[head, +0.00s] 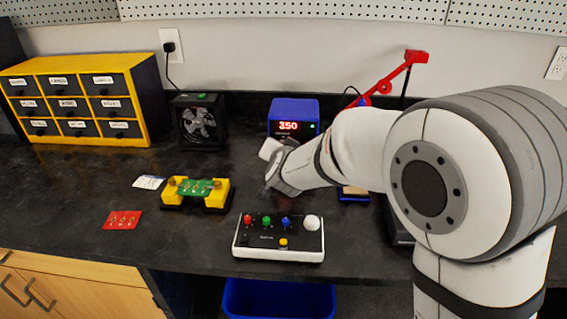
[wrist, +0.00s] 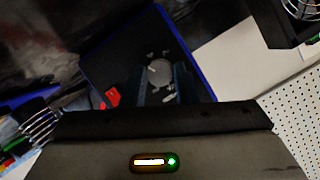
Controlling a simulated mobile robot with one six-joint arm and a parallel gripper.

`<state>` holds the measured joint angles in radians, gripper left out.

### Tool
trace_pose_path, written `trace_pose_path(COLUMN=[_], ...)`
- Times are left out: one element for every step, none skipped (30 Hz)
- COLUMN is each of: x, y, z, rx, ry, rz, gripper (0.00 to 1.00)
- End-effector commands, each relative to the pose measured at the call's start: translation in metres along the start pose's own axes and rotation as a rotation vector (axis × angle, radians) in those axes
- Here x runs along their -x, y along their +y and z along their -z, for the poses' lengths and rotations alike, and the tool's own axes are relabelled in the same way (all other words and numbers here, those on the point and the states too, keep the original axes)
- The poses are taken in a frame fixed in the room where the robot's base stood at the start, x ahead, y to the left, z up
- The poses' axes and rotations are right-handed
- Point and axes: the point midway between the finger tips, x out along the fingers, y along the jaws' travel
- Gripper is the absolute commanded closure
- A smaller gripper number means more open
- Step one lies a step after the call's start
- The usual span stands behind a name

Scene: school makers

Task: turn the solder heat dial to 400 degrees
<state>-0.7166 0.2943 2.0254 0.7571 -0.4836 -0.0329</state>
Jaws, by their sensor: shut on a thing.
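The solder station (head: 293,106) is a blue box with a dark front, standing against the back wall. Its red display (head: 288,126) reads 350, with a small green light to its right. In the wrist view its dark front panel (wrist: 118,60) is framed in blue. The grey round heat dial (wrist: 159,71) sits there with small marks around it. My gripper (wrist: 161,82) is shut on the dial, one finger on each side. In the head view my gripper and wrist hide the dial and the lower part of the front.
A red switch (wrist: 112,97) is beside the dial. A black fan (head: 199,122) stands left of the station, and a red arm (head: 400,70) rises behind my arm. A button box (head: 279,252) and yellow board holder (head: 170,190) lie in front.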

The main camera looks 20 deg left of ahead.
Motion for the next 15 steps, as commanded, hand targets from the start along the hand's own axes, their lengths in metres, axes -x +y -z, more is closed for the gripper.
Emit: trace_pose_path(x=[-0.0038, -0.0037, -0.0036, -0.0038, -0.0037, -0.0036, -0.0038, -0.0039, -0.0037, -0.0037, -0.0037, -0.0036, -0.0034, -0.0034, -0.0034], y=[0.0065, 0.0064, 0.0065, 0.0068, 0.0070, 0.0072, 0.0076, 0.0077, 0.0076, 0.0077, 0.0078, 0.0077, 0.0075, 0.0074, 0.0075], z=[-0.0071, -0.0072, -0.0070, -0.0076, -0.0075, -0.0075, -0.0076, -0.0074, -0.0071, -0.0071, -0.0076, -0.0074, -0.0070, -0.0069, -0.0068], rx=[-0.033, -0.054, -0.080, -0.098, -0.117, -0.142, -0.160, -0.179, -0.202, -0.218, -0.235, -0.255, -0.271, -0.285, -0.305], ry=[0.002, 0.000, -0.001, -0.004, -0.005, -0.007, -0.008, -0.009, -0.011, -0.012, -0.014, -0.016, -0.017, -0.018, -0.020], rz=[0.013, 0.021, 0.031, 0.039, 0.047, 0.057, 0.063, 0.070, 0.080, 0.087, 0.093, 0.102, 0.109, 0.114, 0.122], gripper=[0.96, 0.96, 0.96, 0.96, 0.96, 0.96, 0.96, 0.96, 0.96, 0.96, 0.96, 0.96, 0.96, 0.96, 0.96])
